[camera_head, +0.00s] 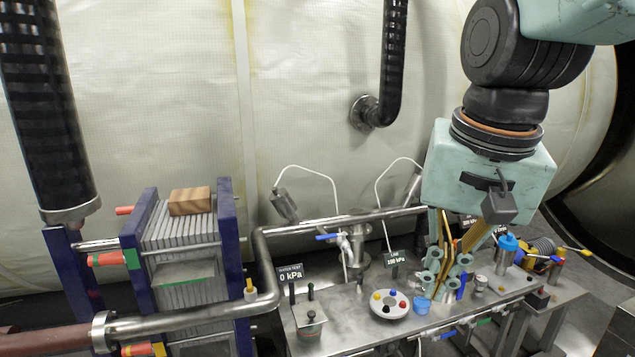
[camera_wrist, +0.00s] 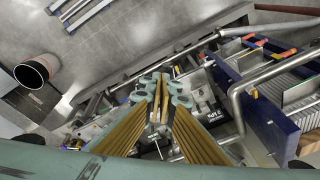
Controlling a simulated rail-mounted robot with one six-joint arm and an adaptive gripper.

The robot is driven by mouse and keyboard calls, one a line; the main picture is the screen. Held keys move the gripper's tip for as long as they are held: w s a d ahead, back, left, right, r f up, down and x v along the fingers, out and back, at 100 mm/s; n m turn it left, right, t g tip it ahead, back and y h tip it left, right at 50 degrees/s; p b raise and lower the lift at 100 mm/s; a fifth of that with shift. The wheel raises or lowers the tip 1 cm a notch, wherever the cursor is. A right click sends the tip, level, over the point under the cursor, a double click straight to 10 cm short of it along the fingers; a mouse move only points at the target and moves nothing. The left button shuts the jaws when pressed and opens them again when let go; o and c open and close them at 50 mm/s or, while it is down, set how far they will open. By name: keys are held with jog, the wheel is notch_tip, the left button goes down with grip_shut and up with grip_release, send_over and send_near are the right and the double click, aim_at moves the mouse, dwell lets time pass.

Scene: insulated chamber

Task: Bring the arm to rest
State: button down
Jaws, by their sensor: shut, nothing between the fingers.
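My arm hangs down from the upper right of the head view, over the right part of the metal bench (camera_head: 350,318). My gripper (camera_head: 436,290) points down at its end, with teal and gold fingers. Its tips overlap the bench top in the picture; I cannot tell the height above it. In the wrist view my gripper (camera_wrist: 163,80) shows its fingers drawn together with nothing held between them.
A round white holder with coloured knobs (camera_head: 390,303) and a blue cup (camera_head: 421,305) show beside the fingertips. A blue-capped bottle (camera_head: 507,255) stands to the right. A steel pipe (camera_head: 190,317) and a blue-framed plate stack (camera_head: 182,260) lie left.

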jog(key=s+d+f+n+b, duration=0.1)
jog(key=s+f+n, duration=0.1)
jog(key=s, duration=0.6)
jog(key=s+d+f+n+t+b, duration=0.1)
jog(key=s+d+f+b, duration=0.1)
jog(key=s, duration=0.6)
jog(key=shift+n, duration=0.4)
jog(key=shift+d, duration=0.1)
dwell(0.5)
